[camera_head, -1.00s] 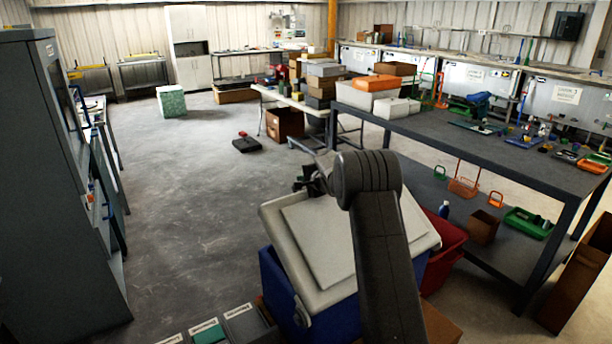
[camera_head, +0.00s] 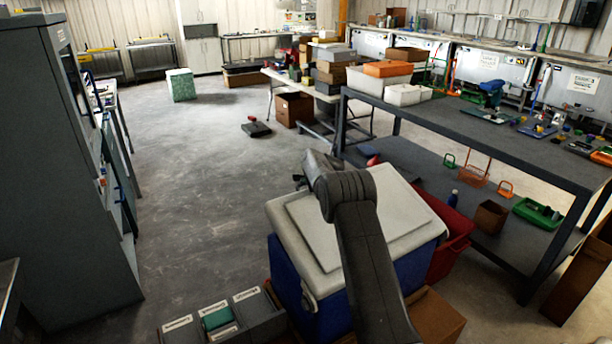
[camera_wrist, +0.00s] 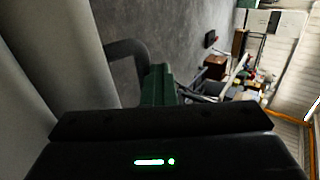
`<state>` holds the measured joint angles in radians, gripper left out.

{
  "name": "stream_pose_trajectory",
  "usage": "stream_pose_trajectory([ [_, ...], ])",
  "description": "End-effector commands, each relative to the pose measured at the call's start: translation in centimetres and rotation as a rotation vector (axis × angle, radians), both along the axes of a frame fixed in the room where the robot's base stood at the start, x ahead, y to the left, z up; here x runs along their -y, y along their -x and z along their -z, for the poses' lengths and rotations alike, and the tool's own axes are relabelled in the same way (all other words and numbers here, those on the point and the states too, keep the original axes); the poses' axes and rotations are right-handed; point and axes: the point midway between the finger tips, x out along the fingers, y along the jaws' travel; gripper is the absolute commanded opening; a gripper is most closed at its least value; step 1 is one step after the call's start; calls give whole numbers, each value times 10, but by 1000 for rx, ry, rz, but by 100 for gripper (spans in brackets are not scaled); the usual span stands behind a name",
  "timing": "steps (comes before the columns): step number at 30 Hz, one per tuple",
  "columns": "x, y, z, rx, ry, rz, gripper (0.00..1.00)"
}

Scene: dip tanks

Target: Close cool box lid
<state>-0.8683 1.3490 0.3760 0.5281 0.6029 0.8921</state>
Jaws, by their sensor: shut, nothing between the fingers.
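The cool box has a blue body (camera_head: 293,292) and a pale grey-white lid (camera_head: 409,211). The lid lies over the body, and I cannot tell whether it is fully seated. My gripper (camera_head: 300,181) is just beyond the lid's far left edge in the head view, mostly hidden by my arm, which crosses over the lid. In the wrist view my gripper (camera_wrist: 158,75) is shut and empty. A large pale surface, probably the lid (camera_wrist: 62,60), fills the left there, with a dark curved bar (camera_wrist: 128,47) between it and the fingers.
A red bin (camera_head: 452,232) stands right of the cool box, near the dark workbench (camera_head: 470,128). A cardboard box (camera_head: 437,318) and grey bins (camera_head: 262,312) are at the front. A grey cabinet (camera_head: 60,190) stands left. The floor (camera_head: 205,190) between is mostly clear.

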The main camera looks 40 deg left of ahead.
Motion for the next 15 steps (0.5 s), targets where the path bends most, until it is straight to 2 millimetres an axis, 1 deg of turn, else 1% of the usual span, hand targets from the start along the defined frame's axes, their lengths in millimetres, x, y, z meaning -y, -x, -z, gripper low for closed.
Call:
stream_pose_trajectory([
  [1, 0, 0, 7, -5, 7, 0, 0],
  [6, -3, -1, 14, -4, 5, -1, 0],
  [15, -6, -2, 19, -3, 3, 0, 0],
])
